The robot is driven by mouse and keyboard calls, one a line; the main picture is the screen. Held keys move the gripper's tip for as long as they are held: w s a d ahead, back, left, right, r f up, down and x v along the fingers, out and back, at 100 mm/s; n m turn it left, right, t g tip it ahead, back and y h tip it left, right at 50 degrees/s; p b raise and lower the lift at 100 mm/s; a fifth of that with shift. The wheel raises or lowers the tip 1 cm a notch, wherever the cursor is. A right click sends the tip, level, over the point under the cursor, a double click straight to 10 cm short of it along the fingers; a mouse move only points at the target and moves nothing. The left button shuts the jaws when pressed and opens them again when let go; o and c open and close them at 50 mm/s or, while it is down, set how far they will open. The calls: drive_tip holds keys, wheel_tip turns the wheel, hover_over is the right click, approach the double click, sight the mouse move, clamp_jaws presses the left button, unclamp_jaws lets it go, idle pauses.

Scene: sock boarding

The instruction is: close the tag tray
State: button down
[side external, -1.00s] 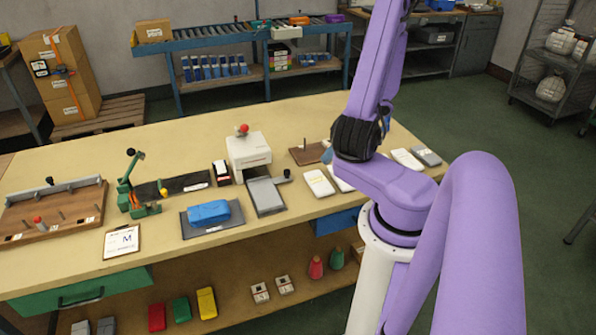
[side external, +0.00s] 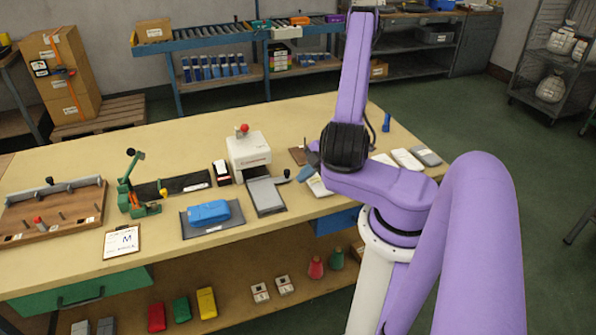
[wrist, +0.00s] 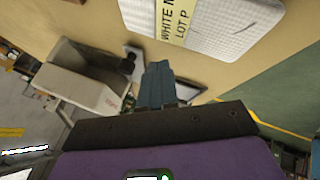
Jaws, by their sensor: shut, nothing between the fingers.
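Nothing in view is clearly labelled as the tag tray. A grey flat tray (side external: 265,195) with a dark knob on its right side lies in front of the white press (side external: 248,150), extending toward the table's front edge. A green drawer (side external: 85,292) stands out under the table's left end, and a blue drawer front (side external: 338,219) shows under the right part. My gripper (side external: 304,174) is just right of the knob, low over the table; whether they touch is unclear. In the wrist view its blue fingers (wrist: 158,85) are together and empty, beside the press (wrist: 85,78).
White labelled packs (side external: 406,159) lie to the right, one close beside my gripper and large in the wrist view (wrist: 205,22). A blue block (side external: 208,212) on a dark mat, a green hand press (side external: 135,190) and a clipboard (side external: 121,241) stand left.

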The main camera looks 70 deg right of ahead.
drive_tip(key=shift+w+d, duration=0.25)
drive_tip(key=shift+w, duration=0.4)
drive_tip(key=shift+w+d, duration=0.2)
drive_tip(key=shift+w, duration=0.45)
drive_tip(key=w+d, duration=0.8)
drive_tip(key=shift+w+d+r, duration=0.1)
drive_tip(key=shift+w+d, duration=0.1)
